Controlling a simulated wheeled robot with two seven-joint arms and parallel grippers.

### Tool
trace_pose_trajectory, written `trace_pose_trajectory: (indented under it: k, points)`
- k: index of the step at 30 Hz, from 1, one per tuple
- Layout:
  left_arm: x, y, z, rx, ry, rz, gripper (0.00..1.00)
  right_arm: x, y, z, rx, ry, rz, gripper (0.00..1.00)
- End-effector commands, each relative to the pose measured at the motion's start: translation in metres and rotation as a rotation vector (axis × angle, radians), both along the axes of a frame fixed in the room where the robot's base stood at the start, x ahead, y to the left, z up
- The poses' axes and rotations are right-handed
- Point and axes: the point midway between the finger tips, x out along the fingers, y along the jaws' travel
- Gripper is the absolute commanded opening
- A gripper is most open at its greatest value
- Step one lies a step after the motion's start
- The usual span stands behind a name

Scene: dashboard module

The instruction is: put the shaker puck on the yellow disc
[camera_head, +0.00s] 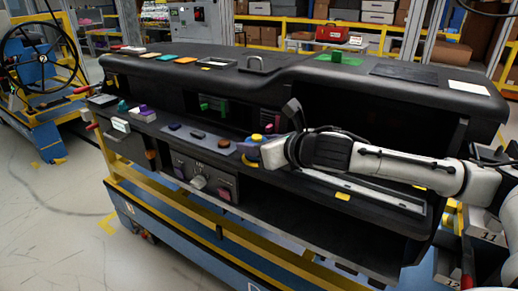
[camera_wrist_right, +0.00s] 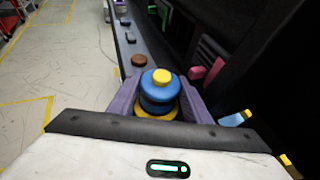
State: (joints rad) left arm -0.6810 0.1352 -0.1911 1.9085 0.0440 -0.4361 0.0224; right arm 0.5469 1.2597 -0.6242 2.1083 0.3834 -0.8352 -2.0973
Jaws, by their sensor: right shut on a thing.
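The shaker puck (camera_wrist_right: 160,94) is a blue cylinder with a yellow cap. In the right wrist view it sits between the fingers of my right gripper (camera_wrist_right: 158,88), which is shut on it. A yellow disc (camera_wrist_right: 155,117) shows just beneath the puck, and most of it is covered by the puck. I cannot tell whether the puck touches it. In the head view the puck (camera_head: 254,146) is at the middle of the dashboard, at the end of my right arm, with a yellow edge below it. My left gripper is not in view.
A brown round knob (camera_wrist_right: 139,60) stands on the ledge just beyond the puck. A pink block (camera_wrist_right: 198,72) is near the right finger. The dark dashboard (camera_head: 400,95) rises behind, with a grey control panel (camera_head: 200,180) below the ledge.

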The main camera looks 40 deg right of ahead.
Motion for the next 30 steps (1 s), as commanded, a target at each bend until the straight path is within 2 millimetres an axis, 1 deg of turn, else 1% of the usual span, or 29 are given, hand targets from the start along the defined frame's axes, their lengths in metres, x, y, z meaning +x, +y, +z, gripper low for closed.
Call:
trace_pose_trajectory:
  k: [3, 9, 10, 12, 13, 23, 26, 30]
  points:
    - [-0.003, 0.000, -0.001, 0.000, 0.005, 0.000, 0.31, 0.000, 0.001, 0.003, -0.001, -0.004, 0.001, 0.07]
    - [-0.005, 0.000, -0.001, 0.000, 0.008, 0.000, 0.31, 0.000, 0.001, 0.001, -0.001, -0.004, 0.000, 0.07]
    - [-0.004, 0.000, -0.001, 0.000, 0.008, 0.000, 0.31, 0.000, 0.000, -0.001, 0.000, 0.001, 0.000, 0.49]
    - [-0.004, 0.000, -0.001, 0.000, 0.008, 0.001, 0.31, 0.000, 0.000, -0.001, 0.000, 0.001, 0.000, 0.61]
    - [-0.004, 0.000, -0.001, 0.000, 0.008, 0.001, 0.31, 0.000, 0.000, -0.001, 0.000, 0.001, 0.000, 0.63]
    - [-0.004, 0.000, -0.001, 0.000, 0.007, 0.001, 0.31, -0.001, 0.001, 0.001, 0.000, 0.001, 0.000, 0.63]
    - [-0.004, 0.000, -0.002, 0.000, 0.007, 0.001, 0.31, -0.008, 0.000, 0.004, -0.003, 0.001, 0.000, 0.63]
    - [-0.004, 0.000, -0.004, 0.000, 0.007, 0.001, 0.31, -0.028, 0.000, 0.011, -0.007, 0.002, 0.001, 0.63]
